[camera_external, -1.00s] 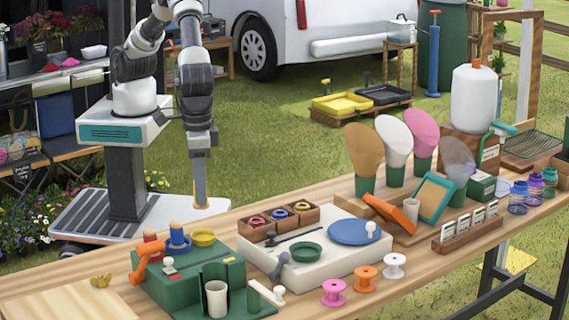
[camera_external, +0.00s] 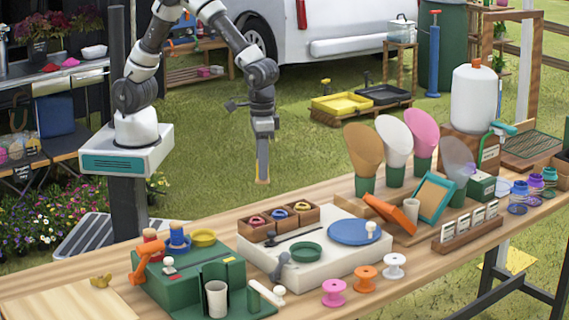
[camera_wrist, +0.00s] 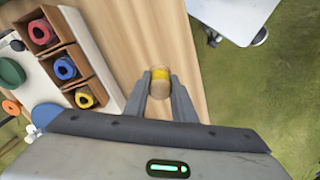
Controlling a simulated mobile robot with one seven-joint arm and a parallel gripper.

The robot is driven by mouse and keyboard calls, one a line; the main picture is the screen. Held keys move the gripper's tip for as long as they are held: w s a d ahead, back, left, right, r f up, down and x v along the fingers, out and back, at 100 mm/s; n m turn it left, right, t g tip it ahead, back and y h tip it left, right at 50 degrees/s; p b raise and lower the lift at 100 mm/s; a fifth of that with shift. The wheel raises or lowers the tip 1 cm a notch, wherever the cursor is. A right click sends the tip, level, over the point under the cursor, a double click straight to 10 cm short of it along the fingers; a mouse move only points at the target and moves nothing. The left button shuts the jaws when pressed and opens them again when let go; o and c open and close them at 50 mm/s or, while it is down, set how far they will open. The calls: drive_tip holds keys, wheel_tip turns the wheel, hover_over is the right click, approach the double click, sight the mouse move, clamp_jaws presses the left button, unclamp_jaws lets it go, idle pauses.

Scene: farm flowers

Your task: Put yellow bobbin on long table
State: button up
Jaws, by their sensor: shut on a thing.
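My gripper (camera_external: 262,180) hangs pointing down near the far edge of the long table (camera_external: 220,222), behind the wooden compartments. In the wrist view my gripper (camera_wrist: 160,92) is shut on the yellow bobbin (camera_wrist: 161,75), a small round piece with a yellow band and tan ends. The bare wooden tabletop (camera_wrist: 160,35) lies below it. The gap between bobbin and wood is hard to judge. In the external view the bobbin is hard to tell from the fingertips.
Wooden compartments (camera_external: 264,234) hold red, blue and yellow rolls. A white board (camera_external: 318,268) carries a blue disc and a green bowl. A green box (camera_external: 190,277) stands at front left. Bare tabletop lies along the far edge; grass is beyond it.

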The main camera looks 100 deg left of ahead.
sight(263, 182)
drive_tip(key=shift+s+a+f, duration=0.2)
drive_tip(key=shift+a+f, duration=0.6)
drive_tip(key=shift+a, duration=0.15)
wheel_tip(263, 182, down, 4)
drive_tip(key=shift+f+b, duration=0.2)
drive_tip(key=shift+b, duration=0.3)
drive_tip(key=shift+f+b, duration=0.3)
drive_tip(key=shift+f, duration=1.95)
drive_tip(key=shift+f, duration=0.15)
drive_tip(key=o, duration=1)
